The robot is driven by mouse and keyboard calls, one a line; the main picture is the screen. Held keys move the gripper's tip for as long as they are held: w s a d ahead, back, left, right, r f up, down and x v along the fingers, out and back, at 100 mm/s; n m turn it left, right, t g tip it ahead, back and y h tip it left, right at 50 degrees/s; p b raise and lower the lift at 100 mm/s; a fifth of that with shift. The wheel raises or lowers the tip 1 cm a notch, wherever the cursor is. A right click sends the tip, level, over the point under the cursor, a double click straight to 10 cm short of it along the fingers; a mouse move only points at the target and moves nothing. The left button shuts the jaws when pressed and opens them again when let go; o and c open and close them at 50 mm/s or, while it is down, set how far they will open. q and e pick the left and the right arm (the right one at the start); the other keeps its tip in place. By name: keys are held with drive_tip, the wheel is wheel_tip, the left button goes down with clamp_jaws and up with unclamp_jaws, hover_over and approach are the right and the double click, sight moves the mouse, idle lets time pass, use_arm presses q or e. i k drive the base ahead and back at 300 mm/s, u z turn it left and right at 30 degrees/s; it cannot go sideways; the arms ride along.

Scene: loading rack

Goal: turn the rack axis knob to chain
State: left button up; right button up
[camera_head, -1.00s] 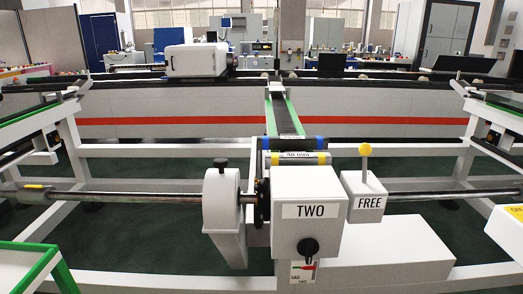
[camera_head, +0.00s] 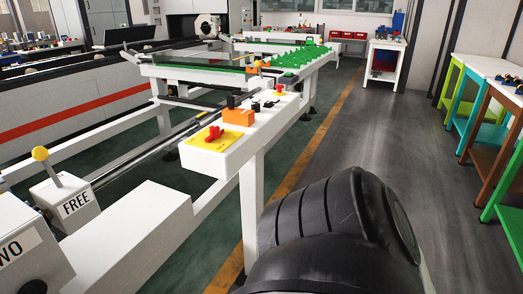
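A red knob (camera_head: 213,133) sits on a yellow plate (camera_head: 203,139) on top of a white control box (camera_head: 230,150) near the middle of the head view. Any lettering on the plate is too small to read, so I cannot tell its setting or whether it is the rack axis knob. Behind it on the same box are an orange block with a black top (camera_head: 238,115), small black controls (camera_head: 262,105) and a red button on yellow (camera_head: 279,88). Neither gripper is in view. A large black rounded part of mine fills the lower front, right of the box.
A white box marked FREE (camera_head: 67,205) with a yellow-balled lever stands at left, beside a steel shaft (camera_head: 150,155). A green-topped rack table (camera_head: 300,62) is behind. Colourful workbenches (camera_head: 480,110) line the right. Grey floor (camera_head: 385,130) between is clear.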

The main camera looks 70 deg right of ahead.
sight(256, 107)
drive_tip(key=z, duration=1.8)
drive_tip(key=k, duration=1.1)
drive_tip(key=z, duration=0.3)
drive_tip(key=i, duration=0.4)
drive_tip(key=z, duration=0.7)
drive_tip(key=i, duration=0.9)
drive_tip(key=u, duration=0.7)
drive_tip(key=i, duration=0.8)
drive_tip(key=u, duration=0.9)
